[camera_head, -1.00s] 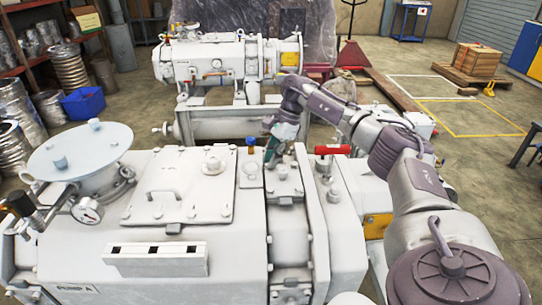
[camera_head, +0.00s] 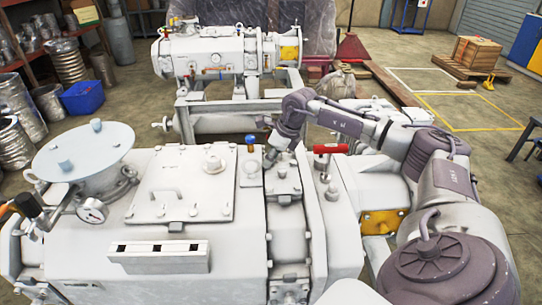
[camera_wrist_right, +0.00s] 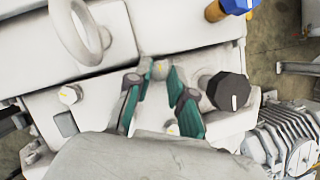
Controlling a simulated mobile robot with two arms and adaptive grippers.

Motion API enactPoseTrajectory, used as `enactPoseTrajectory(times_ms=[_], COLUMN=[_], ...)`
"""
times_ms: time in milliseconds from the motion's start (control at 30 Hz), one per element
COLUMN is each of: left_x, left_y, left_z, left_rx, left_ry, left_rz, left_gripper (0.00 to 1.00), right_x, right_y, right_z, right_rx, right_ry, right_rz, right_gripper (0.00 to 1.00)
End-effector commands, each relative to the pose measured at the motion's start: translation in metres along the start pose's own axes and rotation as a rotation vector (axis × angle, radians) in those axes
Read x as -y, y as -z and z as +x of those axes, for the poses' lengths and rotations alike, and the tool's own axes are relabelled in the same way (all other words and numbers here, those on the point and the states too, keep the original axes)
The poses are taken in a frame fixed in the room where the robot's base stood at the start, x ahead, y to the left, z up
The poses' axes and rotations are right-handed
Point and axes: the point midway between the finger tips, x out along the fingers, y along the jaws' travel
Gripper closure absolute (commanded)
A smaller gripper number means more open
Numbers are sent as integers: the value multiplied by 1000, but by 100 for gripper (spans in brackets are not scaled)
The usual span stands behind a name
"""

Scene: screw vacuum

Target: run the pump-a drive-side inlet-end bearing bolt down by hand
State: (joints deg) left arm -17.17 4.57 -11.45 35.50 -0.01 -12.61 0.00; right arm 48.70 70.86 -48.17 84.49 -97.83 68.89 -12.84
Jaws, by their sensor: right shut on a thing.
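Pump A (camera_head: 60,255) is the large pale grey machine in the front of the head view. My right arm reaches over it from the right. My right gripper (camera_head: 270,157) is low over the narrow end section of the pump, and its fingertips are small and partly hidden there. In the right wrist view its teal fingers (camera_wrist_right: 158,76) close on a small pale bolt head (camera_wrist_right: 160,69) at the edge of the grey casing. The bolt's shank and hole are hidden. My left gripper is not in view.
A red-handled part (camera_head: 330,148) and a blue knob (camera_head: 250,140) stand close to the gripper. In the wrist view, a dark knob (camera_wrist_right: 228,91) and a lifting ring (camera_wrist_right: 80,30) are nearby. A second pump (camera_head: 215,55) stands behind on a frame.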

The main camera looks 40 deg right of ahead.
Motion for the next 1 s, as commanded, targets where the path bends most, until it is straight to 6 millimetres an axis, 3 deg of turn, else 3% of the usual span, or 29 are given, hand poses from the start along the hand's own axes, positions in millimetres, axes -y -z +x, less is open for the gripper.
enactPoseTrajectory(times_ms=[500,1000], left_x=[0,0], left_y=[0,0], left_z=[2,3], left_rx=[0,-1], left_ry=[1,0], left_rz=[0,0], left_gripper=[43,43], right_x=[-3,-4], right_y=[-2,-3], right_z=[-1,-2], right_rx=[5,5], right_ry=[146,183], right_rz=[352,444], right_gripper=[100,100])
